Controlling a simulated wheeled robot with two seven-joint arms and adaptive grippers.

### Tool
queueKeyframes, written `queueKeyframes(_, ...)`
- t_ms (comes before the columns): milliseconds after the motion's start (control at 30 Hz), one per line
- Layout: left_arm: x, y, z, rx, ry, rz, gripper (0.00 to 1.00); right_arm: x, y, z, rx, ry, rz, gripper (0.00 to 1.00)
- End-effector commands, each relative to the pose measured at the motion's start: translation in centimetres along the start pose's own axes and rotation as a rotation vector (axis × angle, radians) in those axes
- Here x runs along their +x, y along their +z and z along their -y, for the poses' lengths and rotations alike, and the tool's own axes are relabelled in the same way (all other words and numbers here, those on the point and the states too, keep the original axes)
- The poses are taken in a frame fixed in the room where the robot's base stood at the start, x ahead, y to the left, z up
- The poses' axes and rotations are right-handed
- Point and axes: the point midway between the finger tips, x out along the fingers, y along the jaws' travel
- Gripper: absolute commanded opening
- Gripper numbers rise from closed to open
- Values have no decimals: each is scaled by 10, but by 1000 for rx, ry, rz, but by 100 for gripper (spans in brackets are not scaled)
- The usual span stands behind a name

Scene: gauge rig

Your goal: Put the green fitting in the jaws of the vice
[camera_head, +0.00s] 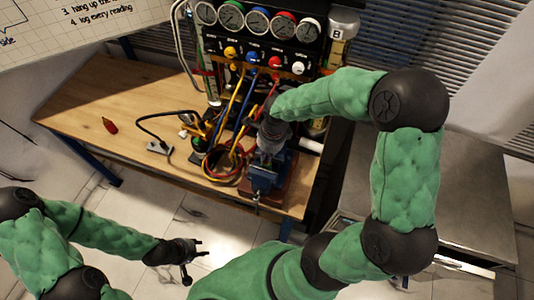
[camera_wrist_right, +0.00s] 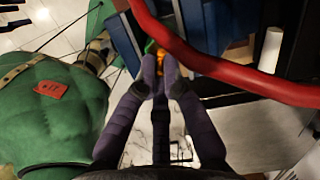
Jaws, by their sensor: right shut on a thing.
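The blue vice (camera_head: 264,178) stands near the front right corner of the wooden bench, and its blue body also shows in the right wrist view (camera_wrist_right: 207,32). My right gripper (camera_head: 268,148) is low over the bench at the vice. In the right wrist view my right gripper (camera_wrist_right: 159,75) has its fingers shut on the green fitting (camera_wrist_right: 150,46); only a small green part shows beyond the fingertips, with an orange part beside it. Whether the fitting is between the vice jaws I cannot tell. My left gripper (camera_head: 195,261) is open and empty over the floor, in front of the bench.
A red hose (camera_wrist_right: 215,65) crosses close in front of the right wrist camera. Coiled hoses (camera_head: 222,163) lie left of the vice. The gauge panel (camera_head: 258,45) stands behind. A red object (camera_head: 109,125) lies on the bench's clear left part (camera_head: 85,95).

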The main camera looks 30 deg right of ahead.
Motion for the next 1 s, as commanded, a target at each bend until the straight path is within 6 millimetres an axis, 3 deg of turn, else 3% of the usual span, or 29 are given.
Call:
queueKeyframes(67, 4, 0, 1, 0, 0, 0, 40, 3, 0, 0, 0, -1, 1, 0)
queueKeyframes(100, 2, 0, 1, 0, 0, 0, 40, 2, 0, 0, 0, 1, 0, 21)
queueKeyframes(167, 2, 0, 1, 0, 0, 0, 40, 2, 0, 0, 0, 1, 0, 33)
queueKeyframes(667, -1, 0, 0, 0, 0, 0, 40, -1, 0, 0, 0, 1, 0, 33)
queueKeyframes(767, -3, 0, -1, 0, 0, 0, 40, -12, 0, 1, 0, -3, 1, 33)
queueKeyframes(1000, -7, 0, -2, 0, 0, 0, 40, -59, 1, 1, 0, -4, 3, 33)
